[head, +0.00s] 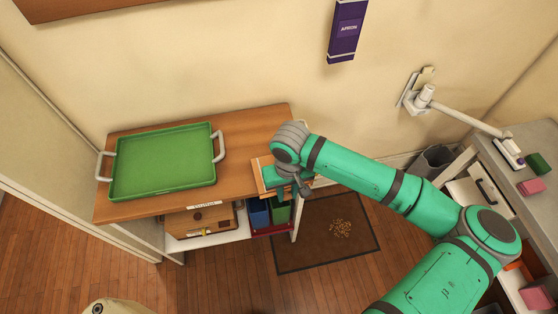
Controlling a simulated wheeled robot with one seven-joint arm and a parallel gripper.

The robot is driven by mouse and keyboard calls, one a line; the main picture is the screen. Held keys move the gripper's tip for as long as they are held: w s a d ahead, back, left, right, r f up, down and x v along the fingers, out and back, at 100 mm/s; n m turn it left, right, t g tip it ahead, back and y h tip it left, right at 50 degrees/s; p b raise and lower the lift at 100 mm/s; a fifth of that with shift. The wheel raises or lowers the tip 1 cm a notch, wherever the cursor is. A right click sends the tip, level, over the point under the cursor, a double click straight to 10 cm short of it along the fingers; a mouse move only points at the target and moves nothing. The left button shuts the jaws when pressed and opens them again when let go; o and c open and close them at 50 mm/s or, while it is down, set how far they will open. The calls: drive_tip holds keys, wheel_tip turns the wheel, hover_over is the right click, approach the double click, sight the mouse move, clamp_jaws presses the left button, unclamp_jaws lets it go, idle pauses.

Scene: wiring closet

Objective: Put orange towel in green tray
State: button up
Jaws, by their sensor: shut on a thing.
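The green tray (165,160) lies flat on the left part of the wooden shelf top. It has a raised rim and a pale handle at each end, and it looks empty. My gripper (303,188) is at the right end of the shelf top, to the right of the tray and apart from it. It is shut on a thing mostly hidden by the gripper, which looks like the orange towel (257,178). An orange strip with a pale edge shows there, beside a green patch. I cannot tell how much of it rests on the shelf.
The wooden shelf top (235,150) is clear between the tray and my gripper. Blue and green bins (258,212) stand below. A dark mat (335,245) lies on the floor. A grey counter (505,185) with small blocks is at the right, near a wall-mounted arm (465,118).

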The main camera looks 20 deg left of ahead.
drive_tip(key=shift+s+d, duration=0.8)
drive_tip(key=shift+s, duration=0.35)
drive_tip(key=o, duration=1)
drive_tip(key=shift+s+d, duration=0.1)
drive_tip(key=shift+d, duration=0.05)
wheel_tip(320, 180, up, 6)
wheel_tip(320, 180, up, 11)
idle(0.5)
